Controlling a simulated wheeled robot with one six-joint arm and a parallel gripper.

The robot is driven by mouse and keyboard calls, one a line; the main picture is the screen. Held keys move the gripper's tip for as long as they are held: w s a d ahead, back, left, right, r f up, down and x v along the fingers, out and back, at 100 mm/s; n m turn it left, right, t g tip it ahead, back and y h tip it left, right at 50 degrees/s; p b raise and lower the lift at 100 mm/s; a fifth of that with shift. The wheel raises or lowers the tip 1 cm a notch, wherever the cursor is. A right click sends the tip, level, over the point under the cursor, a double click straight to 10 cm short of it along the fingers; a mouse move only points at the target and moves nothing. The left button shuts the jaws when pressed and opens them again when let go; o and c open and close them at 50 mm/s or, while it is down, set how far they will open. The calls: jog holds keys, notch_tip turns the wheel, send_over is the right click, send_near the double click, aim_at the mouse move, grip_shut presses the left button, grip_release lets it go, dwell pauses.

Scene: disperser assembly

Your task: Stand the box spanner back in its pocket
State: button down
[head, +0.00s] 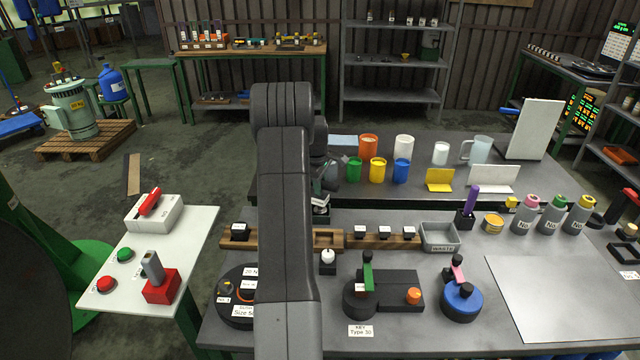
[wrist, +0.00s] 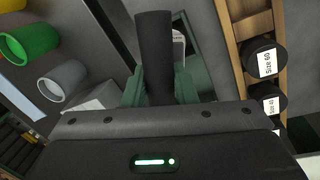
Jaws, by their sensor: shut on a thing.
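My gripper (wrist: 158,88) is shut on a dark, round, tube-like piece, which I take to be the box spanner (wrist: 155,40). The piece stands out between the green fingers in the wrist view. In the head view my gripper (head: 322,188) is above the back edge of the front bench, and my arm hides much of it. The wooden rail (head: 372,242) lies in front of it, with an open recess beside my arm. The rail also shows at the right of the wrist view (wrist: 232,60), apart from the held piece. I cannot tell which opening is the spanner's pocket.
Black labelled sockets (wrist: 264,58) sit along the rail. A grey waste bin (head: 440,236) stands to its right, beside a black holder with a purple-handled tool (head: 471,202). Several coloured cups (head: 377,170) stand on the bench behind. The pale mat (head: 560,290) at right is clear.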

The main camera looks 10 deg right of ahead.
jog(key=shift+f, duration=0.2)
jog(key=c, duration=1.2)
grip_release()
jog(key=shift+o, duration=0.2)
jog(key=shift+r, duration=0.15)
notch_tip(320, 180, up, 12)
jog(key=s+a+b, duration=0.1)
jog(key=b, duration=0.1)
jog(key=shift+s, duration=0.35)
